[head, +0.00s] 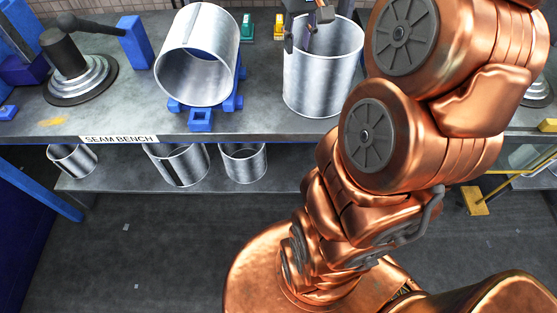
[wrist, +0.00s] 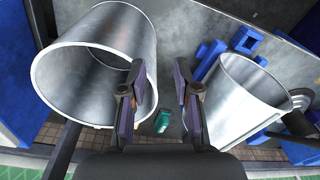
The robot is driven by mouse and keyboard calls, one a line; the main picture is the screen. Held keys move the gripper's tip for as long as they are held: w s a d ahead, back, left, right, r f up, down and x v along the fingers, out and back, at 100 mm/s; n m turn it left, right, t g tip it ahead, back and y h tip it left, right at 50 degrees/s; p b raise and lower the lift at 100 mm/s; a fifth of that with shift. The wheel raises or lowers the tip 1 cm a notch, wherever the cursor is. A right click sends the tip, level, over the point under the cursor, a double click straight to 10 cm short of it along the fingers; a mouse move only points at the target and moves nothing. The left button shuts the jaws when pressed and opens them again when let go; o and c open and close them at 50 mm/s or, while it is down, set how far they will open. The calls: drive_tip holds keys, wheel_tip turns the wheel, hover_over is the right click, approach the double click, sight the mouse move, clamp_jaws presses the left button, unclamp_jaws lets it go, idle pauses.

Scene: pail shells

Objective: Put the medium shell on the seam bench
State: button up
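The seam bench (head: 115,122) is the grey-topped bench with a name label on its front edge. An upright metal shell (head: 314,92) stands on it, and it looks like the large shell at left in the wrist view (wrist: 143,33). Another shell (head: 185,80) lies on its side in a blue cradle on the bench; it also shows in the wrist view (wrist: 228,105). Which one is the medium shell I cannot tell for sure. My gripper (head: 303,37) is at the upright shell's rim.
Three shells, left (head: 70,160), middle (head: 180,165) and right (head: 243,163), stand on the shelf below. A dark stepped fixture (head: 75,80) stands at the bench's left. A green item (head: 247,27) sits behind the shells. My arm hides the bench's right part.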

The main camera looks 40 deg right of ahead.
drive_tip(key=s+a+f+n, duration=0.1)
drive_tip(key=s+a+f, duration=0.15)
drive_tip(key=a, duration=0.25)
drive_tip(key=s+a+f+n+g, duration=0.1)
drive_tip(key=s+a, duration=0.2)
drive_tip(key=a, duration=0.1)
drive_tip(key=s+a+f+n, duration=0.1)
drive_tip(key=s+a+f, duration=0.1)
drive_tip(key=a, duration=0.3)
drive_tip(key=s+a+f, duration=0.3)
drive_tip(key=s, duration=0.3)
drive_tip(key=s+a+f+g, duration=0.1)
drive_tip(key=s+a+f, duration=0.2)
drive_tip(key=s, duration=0.3)
drive_tip(key=shift+g, duration=0.3)
drive_tip(key=shift+a, duration=0.1)
